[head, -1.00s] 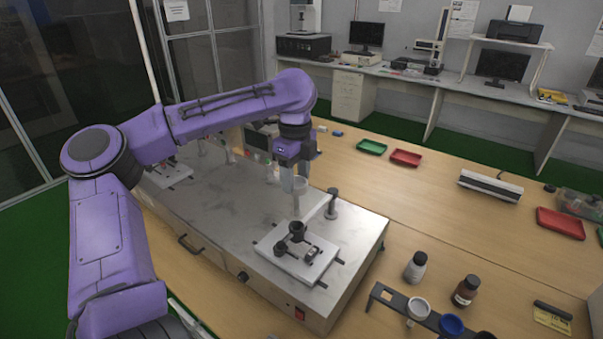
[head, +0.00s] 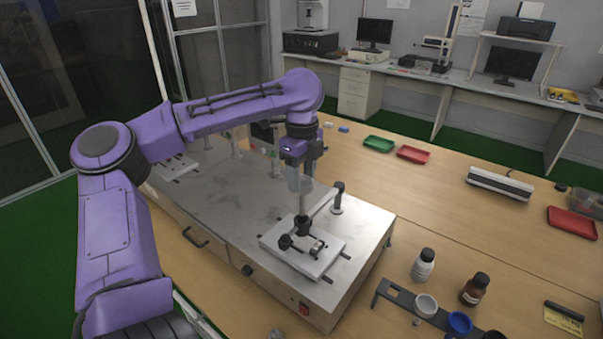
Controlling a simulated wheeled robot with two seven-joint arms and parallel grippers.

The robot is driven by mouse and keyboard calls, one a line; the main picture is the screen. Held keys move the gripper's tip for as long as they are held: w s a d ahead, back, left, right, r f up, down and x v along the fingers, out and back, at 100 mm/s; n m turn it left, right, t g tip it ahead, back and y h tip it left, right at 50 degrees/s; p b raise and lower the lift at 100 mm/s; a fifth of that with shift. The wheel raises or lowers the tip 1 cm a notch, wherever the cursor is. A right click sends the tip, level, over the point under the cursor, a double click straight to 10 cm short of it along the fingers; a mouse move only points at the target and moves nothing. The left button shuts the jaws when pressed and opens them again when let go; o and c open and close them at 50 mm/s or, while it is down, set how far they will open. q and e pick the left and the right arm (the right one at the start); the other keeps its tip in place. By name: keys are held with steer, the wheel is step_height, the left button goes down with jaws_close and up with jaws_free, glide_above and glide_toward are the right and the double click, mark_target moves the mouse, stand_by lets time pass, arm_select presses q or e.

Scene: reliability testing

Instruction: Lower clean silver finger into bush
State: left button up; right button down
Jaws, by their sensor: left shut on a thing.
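My left gripper (head: 300,181) points straight down over the metal-topped test machine and is shut on the silver finger (head: 303,203). The finger hangs upright below the jaws, a slim pale metal rod. Its lower end meets the black bush (head: 303,226) on the white plate (head: 272,241); I cannot tell how deep it sits in the bush. A second dark round part (head: 285,242) is on the plate, left of and nearer than the bush. My right gripper is not in view.
A dark-topped post (head: 338,199) stands close to the right of the finger. A black rack (head: 425,308) with cups and two bottles (head: 423,265) are at the lower right. Green (head: 378,144) and red trays lie behind on the table.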

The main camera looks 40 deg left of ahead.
mark_target(302, 201)
arm_select(q)
steer(key=shift+s+f+b, duration=0.1)
steer(key=shift+f+b, duration=0.95)
steer(key=shift+f, duration=1.05)
steer(key=shift+f+b, duration=0.3)
steer(key=shift+f, duration=0.1)
steer(key=shift+f+b, duration=0.5)
steer(key=shift+f, duration=0.8)
steer(key=shift+f, duration=0.55)
